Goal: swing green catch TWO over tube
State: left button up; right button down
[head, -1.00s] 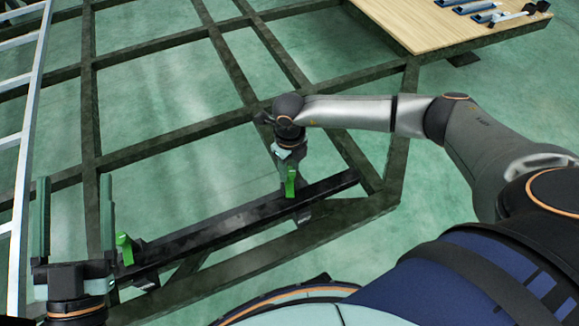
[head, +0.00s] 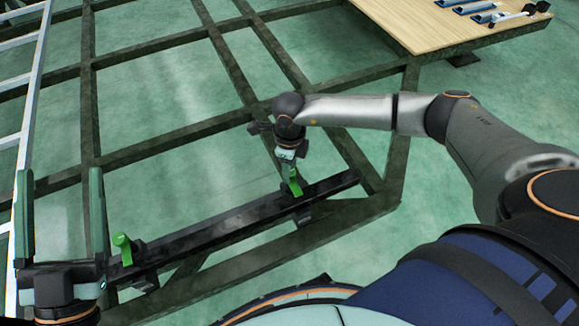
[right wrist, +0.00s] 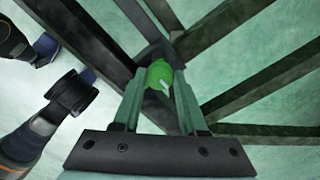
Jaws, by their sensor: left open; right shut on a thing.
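Two green catches show along the black tube (head: 235,224), which lies on the frame's front beam. The right-hand catch (head: 295,187) is between the fingers of my right gripper (head: 290,172), which is shut on it. In the right wrist view its green grip (right wrist: 159,75) sits between the fingertips. The left-hand catch (head: 122,246) stands up by the tube's left end, with no gripper on it. My left gripper (head: 58,180) is open and empty, fingers pointing up, to the left of that catch. I cannot read which catch is number two.
Dark chassis beams (head: 170,137) form a grid over the green floor (head: 190,190). A pale ladder (head: 32,110) lies along the left. A wooden board (head: 450,25) with several blue-handled tools (head: 480,8) is at the top right. My right arm crosses the right side.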

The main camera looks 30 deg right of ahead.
jog(key=shift+c, duration=2.2)
grip_release()
jog(key=shift+r, duration=0.55)
notch_tip(320, 180, up, 6)
jog(key=shift+f+p, duration=0.25)
jog(key=shift+p, duration=0.75)
pick_arm(q)
notch_tip(320, 180, down, 17)
jog(key=w+a+n+g+y+p, duration=0.1)
jog(key=w+n+g+y, duration=0.1)
jog(key=n+g+y, duration=0.2)
jog(key=shift+w+n+g+y, duration=0.15)
jog(key=shift+n+g+y, duration=0.25)
jog(key=shift+g+y, duration=0.6)
pick_arm(e)
notch_tip(320, 180, up, 6)
pick_arm(q)
jog(key=shift+a, duration=0.1)
